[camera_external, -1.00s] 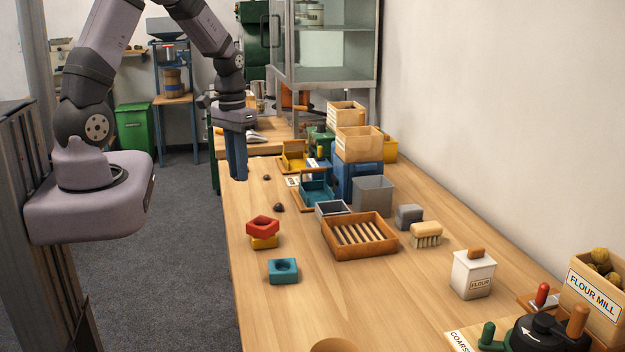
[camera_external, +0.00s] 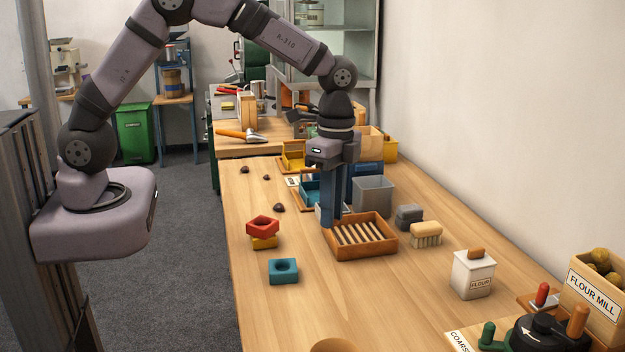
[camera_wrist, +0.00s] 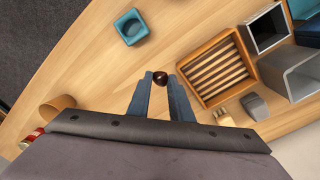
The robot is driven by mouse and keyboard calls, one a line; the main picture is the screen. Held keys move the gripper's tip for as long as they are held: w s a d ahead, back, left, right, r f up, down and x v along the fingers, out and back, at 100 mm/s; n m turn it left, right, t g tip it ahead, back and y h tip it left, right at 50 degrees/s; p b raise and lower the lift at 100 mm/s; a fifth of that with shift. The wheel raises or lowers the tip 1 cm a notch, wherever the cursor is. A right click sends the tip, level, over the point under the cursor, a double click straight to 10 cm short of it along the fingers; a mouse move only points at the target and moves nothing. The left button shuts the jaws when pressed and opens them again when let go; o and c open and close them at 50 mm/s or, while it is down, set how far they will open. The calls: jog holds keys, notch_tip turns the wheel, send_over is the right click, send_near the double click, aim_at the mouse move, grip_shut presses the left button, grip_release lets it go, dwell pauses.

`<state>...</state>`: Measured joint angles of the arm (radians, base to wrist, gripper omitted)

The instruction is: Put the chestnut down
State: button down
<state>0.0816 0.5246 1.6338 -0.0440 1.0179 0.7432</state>
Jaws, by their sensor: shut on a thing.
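My gripper (camera_external: 329,222) points down near the left corner of the slatted wooden tray (camera_external: 360,252). In the wrist view, my gripper (camera_wrist: 160,80) has a dark brown chestnut (camera_wrist: 161,78) between its two blue fingertips. The fingers are shut on it. The wooden tray (camera_wrist: 186,84) lies just right of the fingers in that view, with its slats bare. In the external view the held chestnut cannot be made out, and the height of the fingertips above the table is hard to tell. Other dark chestnuts lie loose on the table, one at the front (camera_external: 279,208) and one further back (camera_external: 266,177).
A grey open bin (camera_external: 373,195) stands behind the tray, and a brush (camera_external: 426,235) and grey block (camera_external: 409,216) sit to its right.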

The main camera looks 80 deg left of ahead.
jog(key=m, duration=0.2)
send_over(337, 283)
jog(key=shift+w+f+p, duration=0.15)
jog(key=shift+f+p, duration=1.25)
jog(key=shift+f, duration=3.55)
jog(key=shift+a, duration=0.1)
jog(key=shift+f, duration=0.2)
jog(key=c, duration=1.6)
grip_release()
